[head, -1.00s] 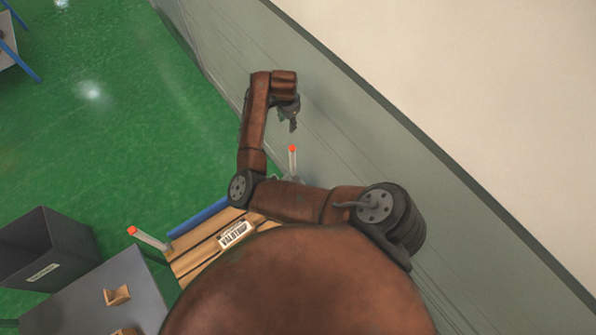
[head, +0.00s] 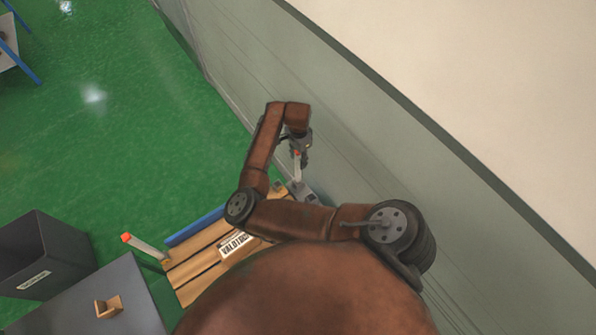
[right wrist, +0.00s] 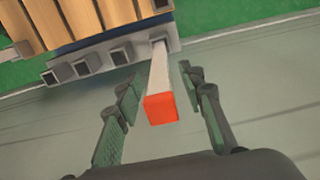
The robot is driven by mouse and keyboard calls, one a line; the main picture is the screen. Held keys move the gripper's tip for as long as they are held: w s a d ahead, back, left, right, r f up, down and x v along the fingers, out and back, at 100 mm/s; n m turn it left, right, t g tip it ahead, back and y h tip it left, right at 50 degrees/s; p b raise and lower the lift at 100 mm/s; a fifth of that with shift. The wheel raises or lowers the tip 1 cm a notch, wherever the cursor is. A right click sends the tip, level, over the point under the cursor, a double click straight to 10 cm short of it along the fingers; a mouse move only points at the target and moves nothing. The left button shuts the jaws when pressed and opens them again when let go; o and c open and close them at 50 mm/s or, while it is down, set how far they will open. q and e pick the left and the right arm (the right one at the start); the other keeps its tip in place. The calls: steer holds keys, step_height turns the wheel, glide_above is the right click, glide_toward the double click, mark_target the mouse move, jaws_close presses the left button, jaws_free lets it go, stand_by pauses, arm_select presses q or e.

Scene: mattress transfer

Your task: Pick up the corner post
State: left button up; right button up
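A pale corner post (head: 298,170) with a red-orange tip stands at the wall-side corner of the wooden pallet (head: 195,268). In the right wrist view the corner post (right wrist: 160,75) rises toward the camera from a grey socket, with its red end between my fingers. My right gripper (head: 300,155) is at the top of that post in the head view. In the right wrist view my right gripper (right wrist: 165,115) is open, one finger on each side of the post, with gaps visible. A second post (head: 146,246) with an orange tip stands at the pallet's left corner. My left gripper is not seen.
A dark grey bin (head: 42,255) and a grey table (head: 125,300) with a small wooden piece (head: 108,306) are at the lower left. The grey-green wall (head: 400,150) runs close along the right side. Green floor at the left is open.

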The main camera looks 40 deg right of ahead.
mark_target(298, 171)
step_height(298, 171, down, 3)
steer(key=shift+w+r, duration=0.1)
jaws_close()
stand_by(0.4)
stand_by(0.3)
